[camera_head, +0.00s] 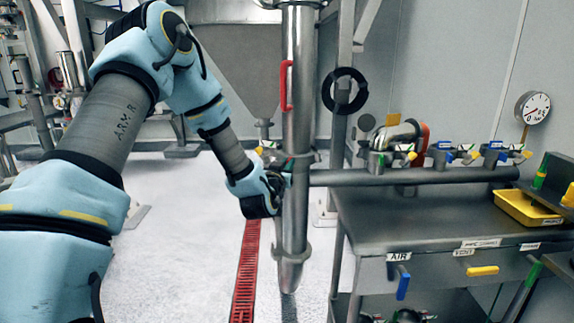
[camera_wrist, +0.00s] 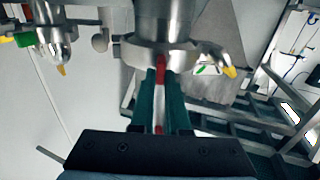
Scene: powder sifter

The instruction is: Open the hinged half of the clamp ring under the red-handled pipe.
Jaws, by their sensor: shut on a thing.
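The upright steel pipe (camera_head: 300,60) has a red handle (camera_head: 286,86) on its left side. The clamp ring (camera_head: 302,157) circles the pipe below this handle. In the wrist view the ring (camera_wrist: 135,52) is a wide metal band just past my fingertips. My gripper (camera_head: 284,181) is at the left side of the pipe, just below the ring. In the wrist view its green fingers (camera_wrist: 159,78) are shut on a slim red-and-pale bar (camera_wrist: 159,125) that runs up to the ring's front edge. The fingers hide part of the bar. I cannot tell whether the ring's halves are apart.
A horizontal pipe (camera_head: 420,176) with several valves runs right above a steel cabinet (camera_head: 400,235). A yellow tray (camera_head: 527,210) and a gauge (camera_head: 533,107) are at the right. A red floor drain (camera_head: 244,275) lies left of the pipe.

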